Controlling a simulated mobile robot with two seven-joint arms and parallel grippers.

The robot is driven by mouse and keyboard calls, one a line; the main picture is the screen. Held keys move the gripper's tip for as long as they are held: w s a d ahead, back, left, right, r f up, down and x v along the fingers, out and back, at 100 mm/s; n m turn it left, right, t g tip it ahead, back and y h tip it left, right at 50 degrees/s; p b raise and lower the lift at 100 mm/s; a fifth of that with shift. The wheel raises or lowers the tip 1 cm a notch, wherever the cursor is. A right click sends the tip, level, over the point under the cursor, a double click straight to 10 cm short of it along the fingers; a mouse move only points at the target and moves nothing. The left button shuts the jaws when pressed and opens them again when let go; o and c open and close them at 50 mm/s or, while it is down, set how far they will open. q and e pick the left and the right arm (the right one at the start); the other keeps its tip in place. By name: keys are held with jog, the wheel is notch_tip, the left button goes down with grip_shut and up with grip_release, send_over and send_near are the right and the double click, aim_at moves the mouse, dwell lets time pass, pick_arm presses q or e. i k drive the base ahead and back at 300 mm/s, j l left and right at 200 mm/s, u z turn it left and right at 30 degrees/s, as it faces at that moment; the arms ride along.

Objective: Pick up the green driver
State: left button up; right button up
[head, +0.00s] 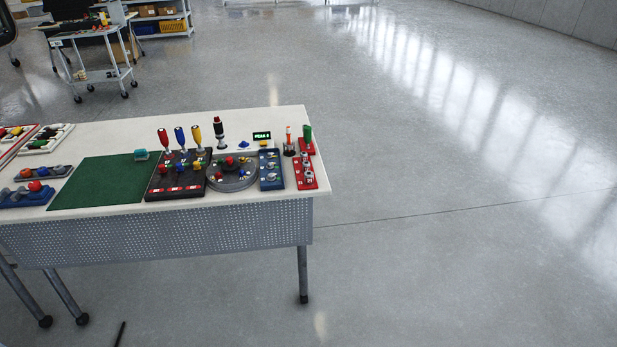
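A green-handled driver (307,132) stands upright near the right end of the white-topped table (110,134), at the back of a red stand (305,173). Only its handle shows clearly; its lower part is hidden or too small to make out. A thin orange-and-white tool (289,136) stands upright just left of it in a dark base. Neither of my grippers is in view, and nothing touches the green driver.
Red (163,137), blue (180,136) and yellow (197,136) drivers stand left, behind a black board (158,186). A round grey fixture (232,183) and blue block (271,180) lie between. A green mat (95,182) lies farther left. Floor right of the table is clear.

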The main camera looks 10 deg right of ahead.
aim_at(307, 130)
jog(key=i+l+u, duration=0.45)
jog(key=i+l, duration=0.15)
jog(key=i+l+u, duration=0.25)
jog(key=l, duration=0.25)
jog(key=i+l+u, duration=0.25)
jog(key=l, duration=0.2)
